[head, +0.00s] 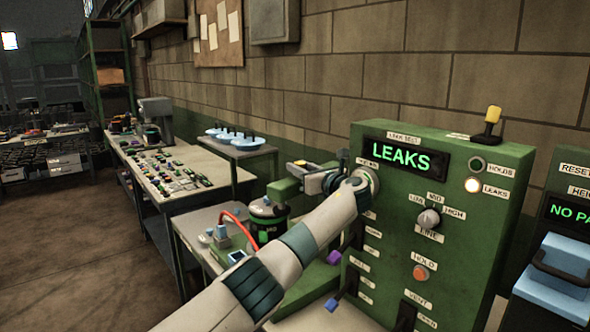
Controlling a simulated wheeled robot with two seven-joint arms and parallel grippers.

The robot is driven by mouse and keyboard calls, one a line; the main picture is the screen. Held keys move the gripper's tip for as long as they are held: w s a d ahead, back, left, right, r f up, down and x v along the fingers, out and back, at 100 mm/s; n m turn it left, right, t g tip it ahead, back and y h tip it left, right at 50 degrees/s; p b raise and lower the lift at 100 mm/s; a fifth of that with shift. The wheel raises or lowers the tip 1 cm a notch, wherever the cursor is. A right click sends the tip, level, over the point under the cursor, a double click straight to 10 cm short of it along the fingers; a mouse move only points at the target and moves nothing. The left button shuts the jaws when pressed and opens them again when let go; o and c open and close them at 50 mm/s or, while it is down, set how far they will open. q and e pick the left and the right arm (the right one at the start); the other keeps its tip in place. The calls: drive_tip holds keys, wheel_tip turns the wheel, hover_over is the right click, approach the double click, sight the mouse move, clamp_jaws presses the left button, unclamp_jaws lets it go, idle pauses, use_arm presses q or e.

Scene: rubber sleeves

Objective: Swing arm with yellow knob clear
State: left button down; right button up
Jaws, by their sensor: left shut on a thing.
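My left gripper (303,168) is at the middle of the view, turned back to the left, and shut on a small yellow knob (300,162), mostly hidden between the fingers. The knob sits at a green swing arm (285,190), which lies above a black canister with a green band (268,211). I cannot tell whether the arm touches the canister. My own forearm and wrist cross in front and hide part of the fixture. My right gripper is not in view.
A green tester panel (455,215) with a lit LEAKS display (400,160) stands close on the right. A yellow-topped lever (491,115) stands on it. A red hose (238,226) curves beside the canister.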

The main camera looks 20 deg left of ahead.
use_arm(q)
drive_tip(key=shift+s+d+n+g+y, duration=0.2)
drive_tip(key=shift+d+n+g+y, duration=0.1)
drive_tip(key=shift+d+g, duration=0.15)
drive_tip(key=shift+d+f, duration=0.1)
drive_tip(key=shift+d, duration=0.05)
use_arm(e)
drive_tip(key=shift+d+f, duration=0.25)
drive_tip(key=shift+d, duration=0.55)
use_arm(q)
drive_tip(key=c, duration=1.5)
unclamp_jaws()
drive_tip(key=shift+o, duration=0.5)
drive_tip(key=shift+d, duration=0.1)
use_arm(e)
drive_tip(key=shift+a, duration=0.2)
use_arm(q)
drive_tip(key=shift+s, duration=0.1)
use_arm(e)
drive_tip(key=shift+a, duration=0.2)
